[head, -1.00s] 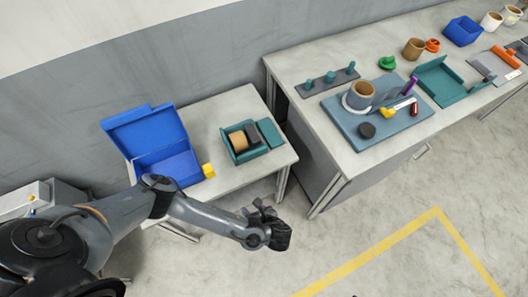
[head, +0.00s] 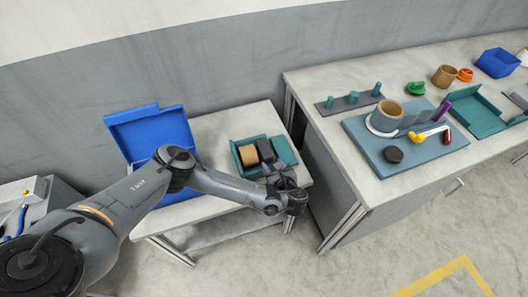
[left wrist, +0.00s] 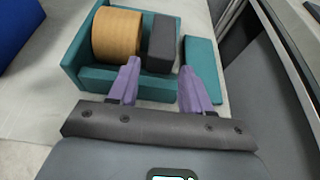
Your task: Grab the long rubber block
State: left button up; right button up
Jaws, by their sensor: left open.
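The long rubber block is a dark grey block (head: 265,150) in a teal holder (head: 236,155) on the small table. It stands beside a tan roll (head: 248,156). In the left wrist view the block (left wrist: 162,42) is upright between the tan roll (left wrist: 117,36) and a separate teal piece (left wrist: 202,62). My left gripper (head: 277,174) is at the front edge of the small table, just in front of the holder. In the left wrist view its open purple fingers (left wrist: 159,68) point at the block, with nothing between them. My right gripper is not in view.
An open blue box (head: 150,132) stands left of the holder, partly behind my left arm. The taller workbench (head: 330,115) to the right holds a blue-grey board (head: 430,155) with several items. Bare tabletop (head: 215,125) lies behind the holder.

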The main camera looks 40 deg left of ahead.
aim_at(269, 158)
pick_arm(q)
jog(key=shift+w+a+f, duration=0.2)
jog(key=shift+a+f, duration=0.1)
jog(key=shift+b+x, duration=0.95)
jog(key=shift+x, duration=1.25)
jog(key=shift+w, duration=0.1)
jog(key=c, duration=0.7)
jog(key=shift+c, duration=0.4)
jog(key=shift+r, duration=0.15)
